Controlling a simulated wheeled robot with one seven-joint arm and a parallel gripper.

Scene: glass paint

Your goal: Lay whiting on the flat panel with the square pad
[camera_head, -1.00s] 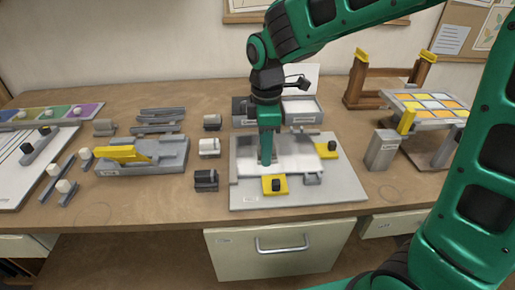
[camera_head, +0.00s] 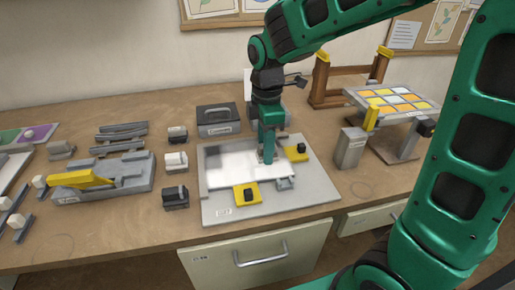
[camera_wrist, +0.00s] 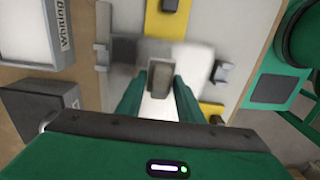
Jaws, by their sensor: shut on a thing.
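The flat panel (camera_head: 222,177) lies on a grey board (camera_head: 216,212), mostly white, with a greyer area toward its upper left. The panel also shows under the fingers in the wrist view (camera_wrist: 158,107). My gripper (camera_head: 267,157) points down over the panel's right part. In the wrist view, its green fingers (camera_wrist: 160,88) are shut on a small grey block, seemingly the square pad (camera_wrist: 160,78). The pad is at or close to the panel; its underside is hidden, so I cannot tell whether it touches. The whiting tray (camera_wrist: 24,34) shows at the upper left of the wrist view.
Yellow clamps with black knobs sit at the panel's front (camera_head: 246,194) and right (camera_head: 296,153). A small grey fitting (camera_head: 285,183) is between them. A dark box (camera_head: 217,121) stands behind, a grey block (camera_head: 349,148) to the right, a rack of coloured glass (camera_head: 398,103) beyond.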

